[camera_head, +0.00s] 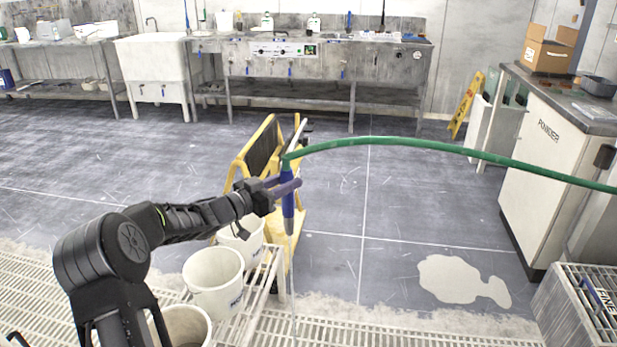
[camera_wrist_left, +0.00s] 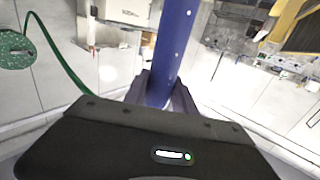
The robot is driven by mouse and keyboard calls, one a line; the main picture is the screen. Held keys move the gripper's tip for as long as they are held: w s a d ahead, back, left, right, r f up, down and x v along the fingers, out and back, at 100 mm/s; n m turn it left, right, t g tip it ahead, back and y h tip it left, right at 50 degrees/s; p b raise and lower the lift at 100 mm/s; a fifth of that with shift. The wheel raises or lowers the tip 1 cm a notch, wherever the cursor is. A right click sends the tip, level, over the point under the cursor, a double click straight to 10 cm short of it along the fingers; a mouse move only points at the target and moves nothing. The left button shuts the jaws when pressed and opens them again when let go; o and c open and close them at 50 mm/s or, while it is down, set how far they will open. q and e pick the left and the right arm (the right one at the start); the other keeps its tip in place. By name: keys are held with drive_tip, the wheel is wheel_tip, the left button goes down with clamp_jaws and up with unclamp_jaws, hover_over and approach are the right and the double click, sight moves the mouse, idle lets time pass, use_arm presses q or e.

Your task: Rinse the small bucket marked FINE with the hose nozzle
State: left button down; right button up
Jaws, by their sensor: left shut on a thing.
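My left gripper (camera_head: 283,187) is shut on the blue hose nozzle (camera_head: 288,212), which hangs nearly upright with its tip down. The blue nozzle also shows between the fingers in the left wrist view (camera_wrist_left: 172,50). The green hose (camera_head: 420,143) runs from its top to the right edge. Three white buckets stand in a row at the lower left: a far one (camera_head: 250,247) partly behind my arm, a middle one (camera_head: 213,283), and a near one (camera_head: 199,322) cut by my arm. Their dark marks are too small to read. The nozzle tip is right of the buckets, not over them. My right gripper is out of view.
A pale rack (camera_head: 275,262) is beside the buckets, with a yellow cart (camera_head: 243,165) behind. A white cabinet (camera_head: 545,170) marked POWDER stands right. A pale puddle (camera_head: 455,280) lies on open floor.

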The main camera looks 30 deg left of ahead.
use_arm(q)
drive_tip(key=shift+s+a+f, duration=0.1)
drive_tip(key=shift+s+a, duration=0.3)
drive_tip(key=shift+a, duration=0.45)
drive_tip(key=shift+s+a+f, duration=0.1)
drive_tip(key=shift+s+a, duration=0.25)
drive_tip(key=shift+a, duration=0.45)
drive_tip(key=shift+d, duration=0.1)
drive_tip(key=s+d, duration=0.3)
drive_tip(key=d, duration=1.1)
drive_tip(key=s+d+f, duration=0.1)
drive_tip(key=s+d, duration=0.1)
drive_tip(key=d, duration=1.3)
drive_tip(key=shift+s+d+f, duration=0.15)
drive_tip(key=shift+s+f, duration=0.05)
drive_tip(key=shift+s, duration=0.2)
